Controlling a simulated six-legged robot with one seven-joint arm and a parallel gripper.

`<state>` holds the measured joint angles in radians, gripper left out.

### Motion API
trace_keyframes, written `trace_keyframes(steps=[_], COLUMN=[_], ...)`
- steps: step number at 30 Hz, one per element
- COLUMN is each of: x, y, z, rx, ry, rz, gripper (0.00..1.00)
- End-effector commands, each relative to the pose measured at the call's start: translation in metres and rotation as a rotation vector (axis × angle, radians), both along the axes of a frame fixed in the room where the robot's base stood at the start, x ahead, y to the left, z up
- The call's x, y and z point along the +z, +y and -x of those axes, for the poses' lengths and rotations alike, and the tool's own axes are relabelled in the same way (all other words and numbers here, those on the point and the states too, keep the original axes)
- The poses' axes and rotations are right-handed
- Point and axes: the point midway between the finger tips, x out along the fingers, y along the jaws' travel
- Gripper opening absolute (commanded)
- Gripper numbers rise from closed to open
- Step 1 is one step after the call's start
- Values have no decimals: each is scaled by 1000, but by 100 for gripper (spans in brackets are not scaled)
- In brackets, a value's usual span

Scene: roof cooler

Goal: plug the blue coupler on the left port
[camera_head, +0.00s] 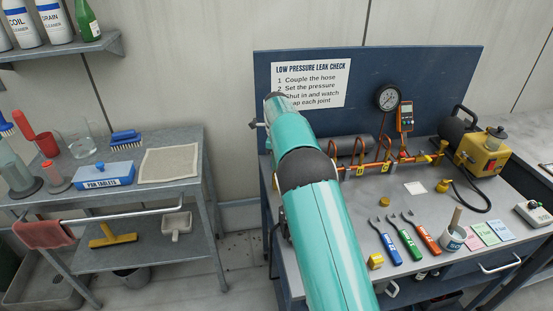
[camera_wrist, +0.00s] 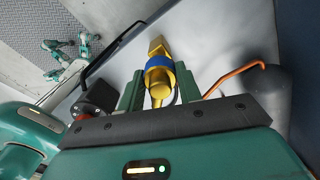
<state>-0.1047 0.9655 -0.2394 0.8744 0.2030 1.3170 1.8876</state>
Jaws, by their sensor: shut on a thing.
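My gripper (camera_wrist: 158,88) shows in the wrist view, its two green fingers closed on a brass coupler with a blue band (camera_wrist: 159,62). A brass end sticks out past the band; I cannot tell whether it touches anything. In the head view my teal arm reaches over the bench and hides the gripper and coupler. The copper manifold (camera_head: 372,168) with brass valves and number tags stands along the back of the bench. Its left end, with the left port, is hidden behind my arm.
A yellow pump (camera_head: 483,153), several coloured wrenches (camera_head: 408,237) and a cup (camera_head: 452,239) stand on the bench. A grey shelf unit (camera_head: 190,190) is at the left.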

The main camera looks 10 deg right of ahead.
Motion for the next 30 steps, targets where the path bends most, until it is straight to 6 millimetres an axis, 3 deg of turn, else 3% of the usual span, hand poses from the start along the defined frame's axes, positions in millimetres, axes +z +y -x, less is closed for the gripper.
trace_keyframes(steps=[1,4,5,16,20,30], x=[-4,-4,-4,3,22,96], y=[0,0,0,0,0,-1], z=[1,1,1,0,0,0], rx=[0,0,0,0,0,0], ry=[5,5,5,3,0,-1], rz=[0,0,0,0,0,0], gripper=[38,58,60,60,60,60])
